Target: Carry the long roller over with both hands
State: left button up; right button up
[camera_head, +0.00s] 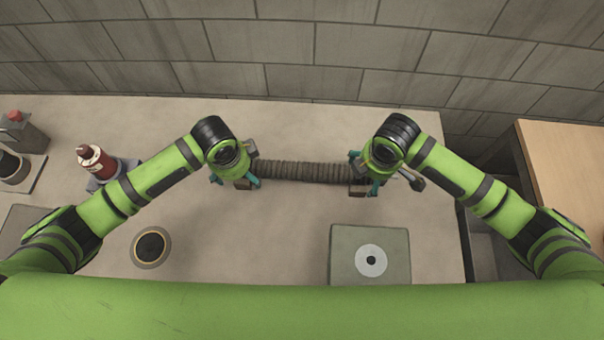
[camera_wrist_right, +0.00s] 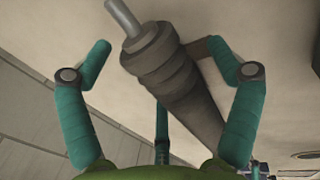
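The long roller (camera_head: 305,172) is a dark brown ribbed tube lying crosswise on the table in the head view. My left gripper (camera_head: 236,180) is over its left end, with teal fingers spread apart. My right gripper (camera_head: 365,173) is over its right end. In the right wrist view, the stepped end of the roller (camera_wrist_right: 165,68) with a grey shaft lies between the spread fingers of my right gripper (camera_wrist_right: 146,52). A gap shows between the left finger and the roller. The roller's left end is hidden under my left gripper.
Small brown blocks (camera_head: 357,191) show beside both roller ends. A grey-green square plate (camera_head: 343,268) with a light disc is at front right. A round dark disc (camera_head: 151,248) is at front left. A red bottle (camera_head: 96,161) stands at left. A wooden surface (camera_head: 565,170) is at far right, across a gap.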

pick_arm(q)
jog(key=shift+w+a, duration=0.1)
pick_arm(e)
jog(key=shift+w+a+r, duration=0.1)
jog(key=shift+w+a, duration=0.05)
jog(key=shift+a, duration=0.05)
pick_arm(q)
jog(key=shift+r, duration=0.1)
pick_arm(e)
jog(key=shift+r, duration=0.15)
